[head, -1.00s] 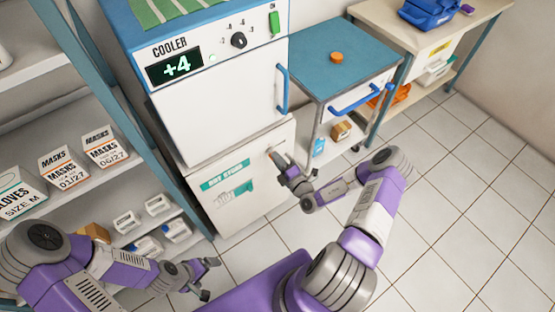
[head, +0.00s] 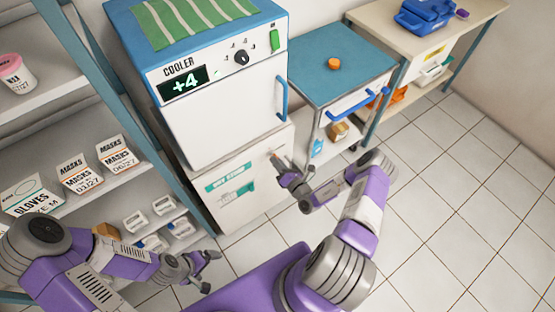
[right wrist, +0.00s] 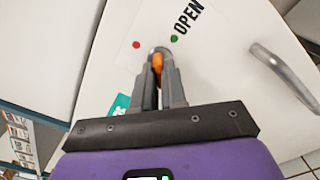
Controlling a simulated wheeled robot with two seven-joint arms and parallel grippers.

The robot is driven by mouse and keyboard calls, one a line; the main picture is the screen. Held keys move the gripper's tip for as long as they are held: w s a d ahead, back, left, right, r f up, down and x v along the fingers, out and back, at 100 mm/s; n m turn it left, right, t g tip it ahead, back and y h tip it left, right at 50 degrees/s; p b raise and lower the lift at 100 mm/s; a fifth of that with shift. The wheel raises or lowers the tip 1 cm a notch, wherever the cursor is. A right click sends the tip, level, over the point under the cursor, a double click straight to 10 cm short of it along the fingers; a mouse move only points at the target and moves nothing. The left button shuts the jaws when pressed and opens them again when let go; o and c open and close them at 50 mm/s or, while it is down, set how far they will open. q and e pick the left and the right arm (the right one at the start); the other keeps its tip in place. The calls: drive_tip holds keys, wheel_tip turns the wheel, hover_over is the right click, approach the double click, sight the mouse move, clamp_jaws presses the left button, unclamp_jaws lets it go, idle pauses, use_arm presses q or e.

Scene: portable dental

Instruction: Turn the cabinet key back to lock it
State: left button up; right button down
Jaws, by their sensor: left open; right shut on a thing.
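The white cabinet (head: 238,190) stands under the cooler, with a green label on its door. In the right wrist view its door (right wrist: 210,60) carries a red dot (right wrist: 136,45), a green dot (right wrist: 174,39) and the word OPEN beside the green one. The orange key (right wrist: 157,64) sits in a round lock between my right gripper's fingers. My right gripper (right wrist: 160,82) is shut on the key; it also shows in the head view (head: 279,170) at the cabinet's upper right. My left gripper (head: 207,272) is open and empty, low over the floor.
A metal handle (right wrist: 285,75) is to the right of the lock. The cooler (head: 225,110) sits above the cabinet. A blue-topped cart (head: 340,65) stands to the right. A shelf (head: 90,205) with mask and glove boxes is at the left. The tiled floor (head: 450,200) at right is clear.

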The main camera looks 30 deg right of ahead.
drive_tip(key=n+p, duration=0.4)
drive_tip(key=n, duration=0.5)
drive_tip(key=shift+p, duration=0.3)
drive_tip(key=shift+n, duration=0.4)
drive_tip(key=c, duration=1.2)
unclamp_jaws()
drive_tip(key=s, duration=0.5)
drive_tip(key=s+p, duration=0.1)
drive_tip(key=s, duration=0.1)
drive_tip(key=shift+s+d, duration=0.3)
